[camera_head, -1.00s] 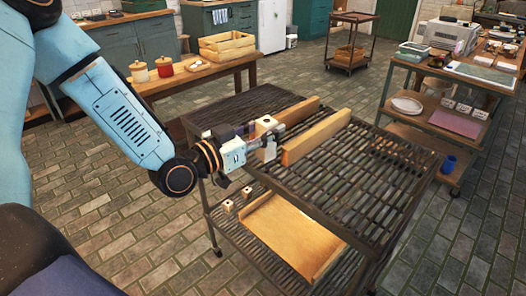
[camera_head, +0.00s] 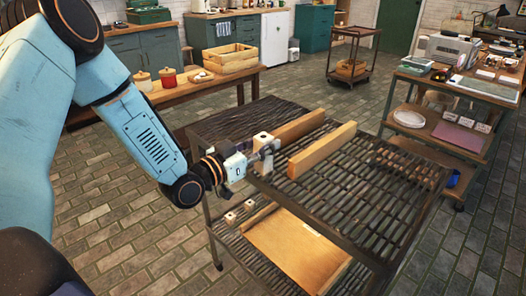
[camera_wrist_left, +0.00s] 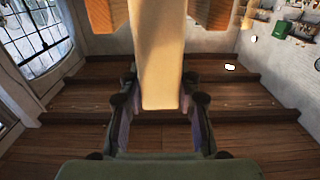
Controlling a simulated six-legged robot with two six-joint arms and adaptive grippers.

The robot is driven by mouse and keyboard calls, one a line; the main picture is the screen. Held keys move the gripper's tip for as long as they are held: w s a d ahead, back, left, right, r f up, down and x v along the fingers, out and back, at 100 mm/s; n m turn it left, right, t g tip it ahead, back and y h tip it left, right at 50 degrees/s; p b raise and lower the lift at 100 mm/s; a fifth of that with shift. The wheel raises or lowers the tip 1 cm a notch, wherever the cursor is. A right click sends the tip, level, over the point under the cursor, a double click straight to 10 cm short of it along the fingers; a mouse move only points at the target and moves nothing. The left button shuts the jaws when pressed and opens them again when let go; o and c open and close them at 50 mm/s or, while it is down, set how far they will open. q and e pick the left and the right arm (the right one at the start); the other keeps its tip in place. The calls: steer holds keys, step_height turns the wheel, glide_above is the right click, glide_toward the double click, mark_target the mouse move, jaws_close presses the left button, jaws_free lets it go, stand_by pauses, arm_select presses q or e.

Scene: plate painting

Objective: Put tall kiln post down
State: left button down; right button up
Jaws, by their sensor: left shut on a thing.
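The tall kiln post, a cream block with a hole in its top (camera_head: 263,138), stands upright at the left side of the dark slatted cart top (camera_head: 365,205). My left gripper (camera_head: 265,158) comes in from the left and is shut on it. In the left wrist view the post (camera_wrist_left: 160,65) runs down from the top edge between the fingers of my left gripper (camera_wrist_left: 160,112). The post's lower end is hidden in the head view, so I cannot tell whether it touches the slats. My right gripper is not in view.
Two wooden boards stand on the cart top, a near one (camera_head: 322,150) and a far one (camera_head: 298,127), close to the post. Bare slats lie to the right. The lower shelf holds a wooden board (camera_head: 295,250) and small cream blocks (camera_head: 231,217).

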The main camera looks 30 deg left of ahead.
arm_select(q)
steer(key=shift+d+f, duration=0.15)
steer(key=shift+f, duration=0.45)
steer(key=shift+w+a+f, duration=0.1)
steer(key=shift+a, duration=0.2)
steer(key=shift+f, duration=0.1)
steer(key=c, duration=1.3)
jaws_free()
steer(key=shift+o, duration=1.3)
steer(key=shift+d, duration=0.25)
steer(key=shift+o, duration=0.4)
steer(key=shift+a, duration=0.2)
